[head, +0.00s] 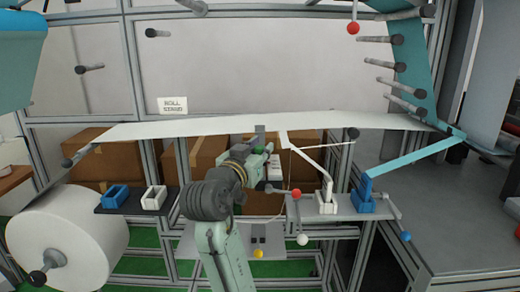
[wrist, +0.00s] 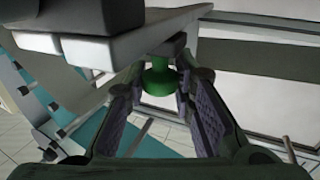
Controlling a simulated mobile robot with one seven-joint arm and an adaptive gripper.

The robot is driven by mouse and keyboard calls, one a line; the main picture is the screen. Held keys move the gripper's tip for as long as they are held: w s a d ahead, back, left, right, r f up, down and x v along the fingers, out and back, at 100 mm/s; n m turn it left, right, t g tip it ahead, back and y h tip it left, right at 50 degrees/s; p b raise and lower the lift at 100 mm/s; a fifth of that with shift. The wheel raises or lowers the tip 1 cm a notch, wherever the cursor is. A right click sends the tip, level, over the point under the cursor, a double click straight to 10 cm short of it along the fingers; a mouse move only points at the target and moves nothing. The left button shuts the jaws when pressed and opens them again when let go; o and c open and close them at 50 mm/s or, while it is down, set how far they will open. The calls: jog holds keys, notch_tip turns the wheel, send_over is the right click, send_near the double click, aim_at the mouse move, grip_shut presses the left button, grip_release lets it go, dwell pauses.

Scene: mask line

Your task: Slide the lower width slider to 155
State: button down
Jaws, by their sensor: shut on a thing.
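In the head view my gripper (head: 258,165) is below the long white web and partly hidden behind my own arm. No scale or number for 155 can be read, so the slider's setting cannot be told.
The white web (head: 350,122) spans above my gripper. A red ball handle (head: 296,193) and a white bracket (head: 327,200) are close on the right. A yellow ball (head: 258,254) hangs below. Blue and white blocks (head: 153,198) and a large white roll (head: 68,230) are left.

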jog(key=shift+w, duration=1.2)
jog(key=shift+r, duration=0.1)
jog(key=c, duration=1.4)
grip_release()
jog(key=shift+o, duration=0.2)
jog(key=v, duration=1.2)
